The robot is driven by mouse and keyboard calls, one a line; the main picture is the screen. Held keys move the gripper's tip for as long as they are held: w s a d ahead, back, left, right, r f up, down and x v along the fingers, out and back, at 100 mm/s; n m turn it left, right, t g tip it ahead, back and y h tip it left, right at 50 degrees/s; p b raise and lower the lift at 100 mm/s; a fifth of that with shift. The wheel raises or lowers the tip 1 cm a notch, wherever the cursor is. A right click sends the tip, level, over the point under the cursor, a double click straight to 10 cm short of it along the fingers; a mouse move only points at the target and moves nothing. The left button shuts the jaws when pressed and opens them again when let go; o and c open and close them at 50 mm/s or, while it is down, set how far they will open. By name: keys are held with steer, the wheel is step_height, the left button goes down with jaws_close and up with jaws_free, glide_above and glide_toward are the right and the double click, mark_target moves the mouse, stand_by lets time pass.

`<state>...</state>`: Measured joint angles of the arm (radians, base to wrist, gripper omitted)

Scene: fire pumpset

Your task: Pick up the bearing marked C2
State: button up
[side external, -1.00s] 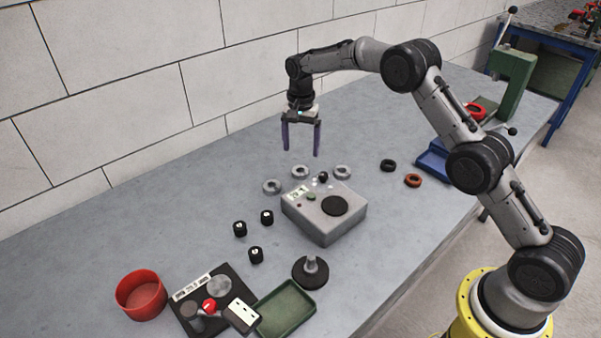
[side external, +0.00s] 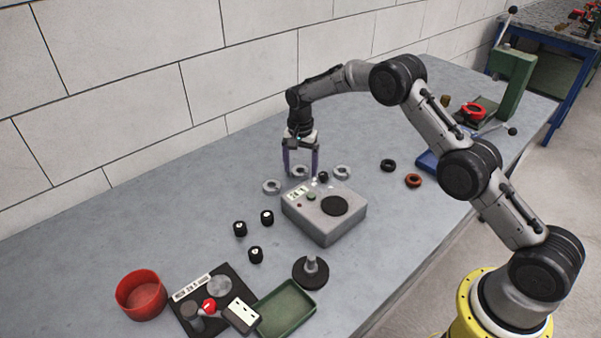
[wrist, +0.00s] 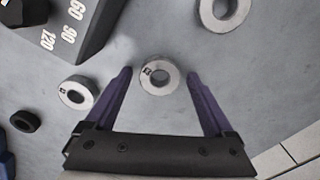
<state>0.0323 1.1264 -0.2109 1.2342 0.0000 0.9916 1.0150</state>
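Three grey ring bearings lie flat behind the grey box. The middle bearing (side external: 299,170) shows between my gripper's fingers, and also in the wrist view (wrist: 159,88). It bears a small dark mark too small to read. A second bearing (side external: 342,172) is at picture right; it is at left in the wrist view (wrist: 66,95). The third bearing (side external: 271,187) is at picture left, and cut by the top edge in the wrist view (wrist: 235,18). My gripper (side external: 301,175) is open above the middle bearing, purple fingers (wrist: 160,74) on either side, not closed on it.
The grey box (side external: 322,228) with a dark disc stands just in front of the bearings. A black ring (side external: 388,165) and a brown ring (side external: 413,180) lie to the right. Several small black cylinders (side external: 267,218) stand at left. The bench behind the bearings is clear.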

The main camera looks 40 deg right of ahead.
jaws_close()
steer(key=shift+r, duration=0.1)
